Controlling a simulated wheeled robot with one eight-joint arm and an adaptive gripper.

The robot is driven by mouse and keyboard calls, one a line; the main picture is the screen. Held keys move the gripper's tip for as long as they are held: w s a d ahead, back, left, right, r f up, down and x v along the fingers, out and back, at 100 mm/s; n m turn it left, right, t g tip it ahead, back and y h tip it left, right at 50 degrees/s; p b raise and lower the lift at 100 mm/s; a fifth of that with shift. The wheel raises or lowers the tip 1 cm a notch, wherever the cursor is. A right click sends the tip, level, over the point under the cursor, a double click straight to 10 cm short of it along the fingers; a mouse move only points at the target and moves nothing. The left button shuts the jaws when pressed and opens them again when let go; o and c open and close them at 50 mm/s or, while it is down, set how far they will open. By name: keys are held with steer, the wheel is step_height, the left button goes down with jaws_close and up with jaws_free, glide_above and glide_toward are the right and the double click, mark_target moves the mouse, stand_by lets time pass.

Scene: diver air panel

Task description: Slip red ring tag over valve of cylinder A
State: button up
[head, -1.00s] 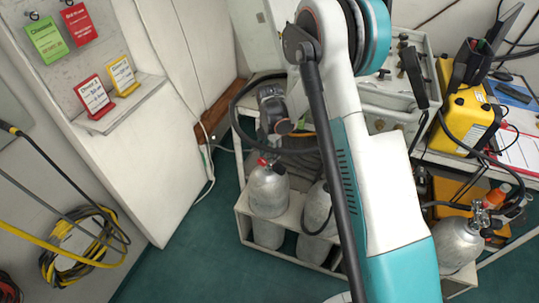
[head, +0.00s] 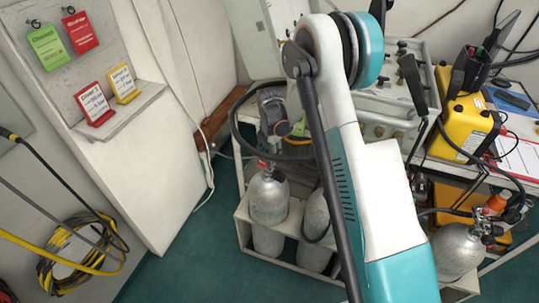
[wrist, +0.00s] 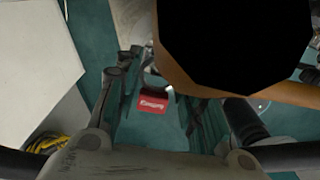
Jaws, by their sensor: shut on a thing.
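The red ring tag (wrist: 152,104) shows in the wrist view between my fingers, its red plate with white lettering facing the camera. My gripper (wrist: 158,88) is shut on it; the exact contact is dark and hard to see. In the head view my gripper end is above the left grey cylinder (head: 268,200) in the rack, with a small red patch at that cylinder's top. I cannot tell whether this patch is the tag or part of the valve. No letter A is readable. Whether the ring is around the valve or above it is hidden.
A second grey cylinder (head: 315,218) stands to the right in the white rack (head: 243,212). A dark hose (head: 238,105) loops around my gripper end. Another cylinder (head: 457,250) stands at right.

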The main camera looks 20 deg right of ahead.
steer(key=shift+f, duration=0.1)
steer(key=shift+f+b, duration=0.35)
steer(key=shift+b, duration=0.05)
steer(key=shift+f+b, duration=1.65)
steer(key=shift+b, duration=0.05)
stand_by(1.8)
steer(key=o, duration=1)
steer(key=shift+o, duration=0.2)
steer(key=shift+d, duration=0.1)
step_height(320, 180, up, 12)
